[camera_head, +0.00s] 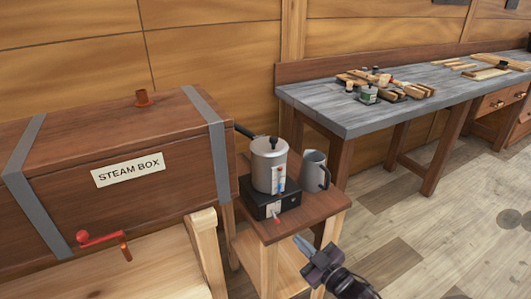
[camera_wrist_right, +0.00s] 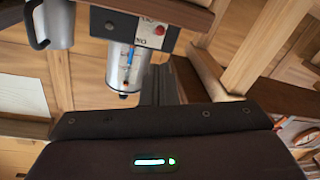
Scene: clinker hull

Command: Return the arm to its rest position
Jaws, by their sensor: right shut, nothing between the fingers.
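My right gripper (camera_head: 304,246) is at the bottom middle of the head view, shut and empty. It is in front of the small side table (camera_head: 326,207), apart from the things on it as far as I can tell. On that table a metal boiler pot (camera_head: 268,165) stands on a dark heater base (camera_head: 258,202), with a grey jug (camera_head: 313,171) to its right. In the right wrist view the pot (camera_wrist_right: 125,60), the heater base (camera_wrist_right: 138,27) with a red knob and the jug (camera_wrist_right: 50,22) appear upside down. My left gripper is not in view.
The brown steam box (camera_head: 130,195) with a red handle (camera_head: 97,238) fills the left side on a wooden stand (camera_head: 205,245). A grey-topped workbench (camera_head: 420,80) with tools and wood pieces is at the back right. The plank floor (camera_head: 430,225) at the right is clear.

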